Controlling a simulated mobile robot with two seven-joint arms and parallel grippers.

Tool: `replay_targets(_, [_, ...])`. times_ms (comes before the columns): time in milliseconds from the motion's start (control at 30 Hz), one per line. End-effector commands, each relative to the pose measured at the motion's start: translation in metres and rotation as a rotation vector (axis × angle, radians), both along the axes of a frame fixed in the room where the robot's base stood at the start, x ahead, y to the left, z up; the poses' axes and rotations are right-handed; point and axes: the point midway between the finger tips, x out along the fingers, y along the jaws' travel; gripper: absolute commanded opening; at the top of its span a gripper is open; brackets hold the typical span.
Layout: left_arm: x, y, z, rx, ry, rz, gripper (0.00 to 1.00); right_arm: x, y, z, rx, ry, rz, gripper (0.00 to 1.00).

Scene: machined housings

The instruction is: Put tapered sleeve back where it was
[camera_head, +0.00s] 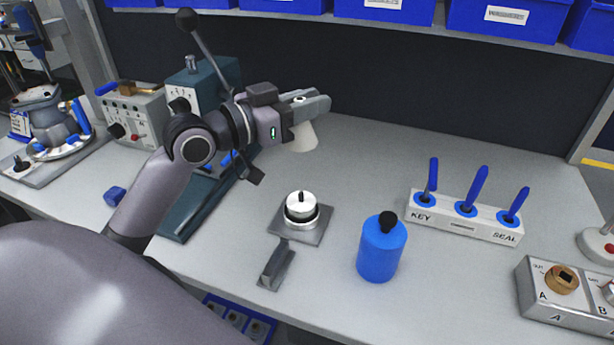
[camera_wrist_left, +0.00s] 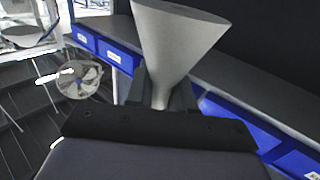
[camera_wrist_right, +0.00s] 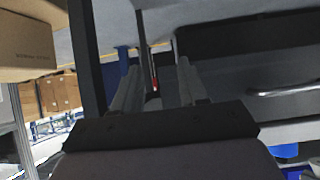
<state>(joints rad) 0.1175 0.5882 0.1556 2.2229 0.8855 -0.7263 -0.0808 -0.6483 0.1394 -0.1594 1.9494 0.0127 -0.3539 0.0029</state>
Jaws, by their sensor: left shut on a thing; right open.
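My left gripper (camera_head: 312,104) is shut on the tapered sleeve (camera_head: 303,138), a light grey cone. The sleeve hangs above the bench, its wide end down in the head view. In the left wrist view the sleeve (camera_wrist_left: 176,45) stands out from between the fingers, narrow end in the jaws. Below it and apart from it, a white round piece with a dark pin (camera_head: 300,206) stands on a square grey plate (camera_head: 283,229). My right gripper (camera_wrist_right: 157,88) is open with nothing between its fingers in the right wrist view; it does not show in the head view.
A blue bottle (camera_head: 381,248) stands right of the plate, and a small grey angled block (camera_head: 276,266) in front. A KEY/SEAL rack (camera_head: 464,222) holds blue-handled tools. A green press (camera_head: 185,209) stands left, close to my left arm. The bench's back middle is clear.

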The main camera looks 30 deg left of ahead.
Motion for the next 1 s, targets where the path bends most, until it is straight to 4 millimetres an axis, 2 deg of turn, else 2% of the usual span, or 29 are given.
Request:
replay_targets(33, [0.000, 0.000, -0.018, -0.005, 0.006, -0.001, 0.00, 0.000, 0.000, -0.004, 0.000, 0.000, 0.000, 0.43])
replay_targets(100, [0.000, 0.000, -0.037, -0.004, 0.008, 0.000, 0.00, 0.000, 0.000, -0.007, 0.000, 0.001, 0.000, 0.43])
replay_targets(300, [0.000, 0.000, -0.081, -0.002, 0.003, 0.000, 0.00, 0.000, 0.000, -0.014, 0.000, 0.001, 0.000, 0.43])
replay_targets(533, [0.000, 0.000, -0.102, -0.001, 0.000, -0.001, 0.00, 0.000, 0.000, -0.018, 0.000, 0.001, 0.000, 0.43])
replay_targets(767, [0.000, 0.000, -0.133, -0.001, 0.001, -0.002, 0.00, -0.001, 0.000, -0.026, 0.000, 0.001, 0.000, 0.43])
replay_targets(1000, [0.000, 0.000, -0.135, 0.000, -0.002, 0.000, 0.00, -0.001, 0.000, -0.025, 0.000, 0.002, 0.000, 0.43])
